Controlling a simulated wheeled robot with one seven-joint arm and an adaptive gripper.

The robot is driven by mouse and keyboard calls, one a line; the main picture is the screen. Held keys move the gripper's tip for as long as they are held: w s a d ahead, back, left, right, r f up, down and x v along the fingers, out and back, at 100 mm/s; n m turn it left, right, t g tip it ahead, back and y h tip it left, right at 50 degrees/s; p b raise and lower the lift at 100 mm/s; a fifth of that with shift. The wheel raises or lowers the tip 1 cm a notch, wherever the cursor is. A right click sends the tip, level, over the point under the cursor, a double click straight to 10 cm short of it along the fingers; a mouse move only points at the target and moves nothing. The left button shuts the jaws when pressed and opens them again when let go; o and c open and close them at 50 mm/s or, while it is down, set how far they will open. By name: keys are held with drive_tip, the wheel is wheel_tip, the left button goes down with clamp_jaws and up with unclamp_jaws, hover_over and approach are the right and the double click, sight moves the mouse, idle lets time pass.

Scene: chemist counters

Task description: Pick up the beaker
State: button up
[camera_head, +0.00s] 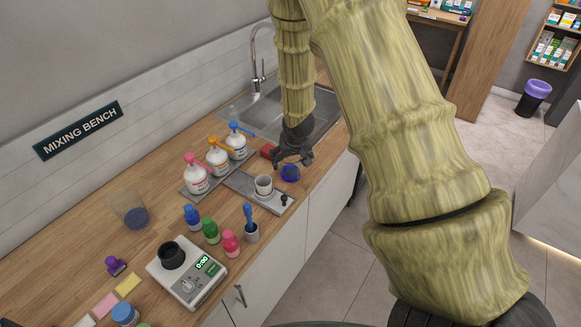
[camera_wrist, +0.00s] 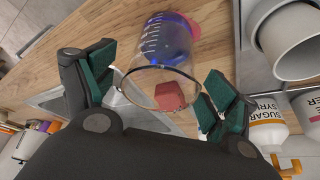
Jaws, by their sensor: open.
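A clear glass beaker (camera_wrist: 150,62) with white graduation marks and blue contents stands on the wooden counter (camera_wrist: 80,40). In the head view its blue part (camera_head: 290,174) shows just below my gripper (camera_head: 292,158); its upper part is hard to make out there. In the wrist view my gripper (camera_wrist: 158,96) is open, with one green pad on each side of the beaker's rim. Gaps show between pads and glass, so nothing is held. A larger clear container (camera_head: 128,207) with blue contents stands far left on the counter.
A white cup (camera_head: 264,186) stands close by on a grey plate. Syrup bottles (camera_head: 218,158) stand left of it. A red block (camera_head: 268,151) lies beside my gripper. The sink (camera_head: 262,108) is behind; a scale (camera_head: 188,272) and small bottles are nearer.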

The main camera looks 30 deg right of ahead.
drive_tip(key=c, duration=1.2)
drive_tip(key=shift+r, duration=0.25)
wheel_tip(320, 180, up, 9)
drive_tip(key=b, duration=0.3)
idle(0.5)
